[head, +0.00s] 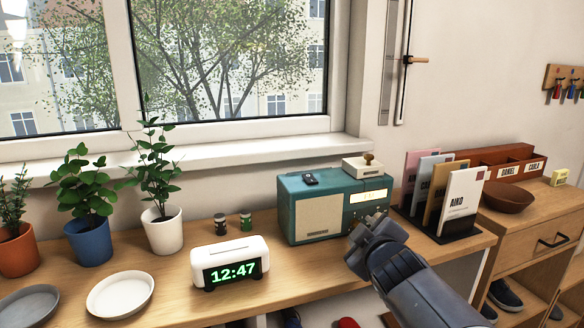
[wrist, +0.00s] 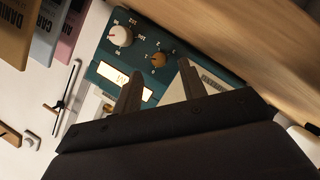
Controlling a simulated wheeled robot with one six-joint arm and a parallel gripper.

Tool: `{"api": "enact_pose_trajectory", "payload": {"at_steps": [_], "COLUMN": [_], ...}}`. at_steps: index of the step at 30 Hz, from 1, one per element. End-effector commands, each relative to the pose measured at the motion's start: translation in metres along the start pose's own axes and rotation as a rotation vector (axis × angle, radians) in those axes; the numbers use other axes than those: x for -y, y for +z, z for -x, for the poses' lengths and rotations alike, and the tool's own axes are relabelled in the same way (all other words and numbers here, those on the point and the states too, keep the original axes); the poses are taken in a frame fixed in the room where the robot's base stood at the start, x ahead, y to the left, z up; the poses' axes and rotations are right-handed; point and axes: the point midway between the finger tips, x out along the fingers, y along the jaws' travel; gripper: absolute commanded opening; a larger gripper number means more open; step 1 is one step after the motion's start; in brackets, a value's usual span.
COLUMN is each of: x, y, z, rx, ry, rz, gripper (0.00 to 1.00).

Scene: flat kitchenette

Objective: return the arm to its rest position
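My gripper (head: 376,220) is in front of the right end of the teal radio (head: 322,207), above the wooden counter. My dark arm reaches in from the lower right of the head view. In the wrist view my gripper (wrist: 160,84) shows two fingers apart with nothing between them. Behind them is the radio's front (wrist: 138,62) with two knobs and a lit display. I cannot tell whether the fingertips touch the radio.
Right of the radio stands a rack of cards (head: 462,200), then a brown bowl (head: 508,196). A clock (head: 230,264), a white plate (head: 120,295) and potted plants (head: 162,230) stand to the left. A small white box (head: 358,171) sits on the radio.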

Motion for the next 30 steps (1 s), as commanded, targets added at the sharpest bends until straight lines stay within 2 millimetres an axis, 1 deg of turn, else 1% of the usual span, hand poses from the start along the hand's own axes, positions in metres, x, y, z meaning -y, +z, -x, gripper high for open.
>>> {"api": "enact_pose_trajectory", "payload": {"at_steps": [1,4,11,23,26,30], "x": [0.002,0.002,0.000,-0.001,-0.002,-0.003], "y": [0.002,0.001,0.000,0.000,-0.001,-0.003], "z": [-0.008,-0.018,-0.029,-0.027,-0.021,-0.004], "rx": [0.001,0.000,0.000,0.000,-0.001,-0.001], "ry": [-0.001,-0.001,0.000,0.000,0.001,0.002], "rz": [0.000,0.000,0.000,-0.002,-0.001,0.000], "gripper": [0.40,0.40,0.40,0.40,0.40,0.40]}}
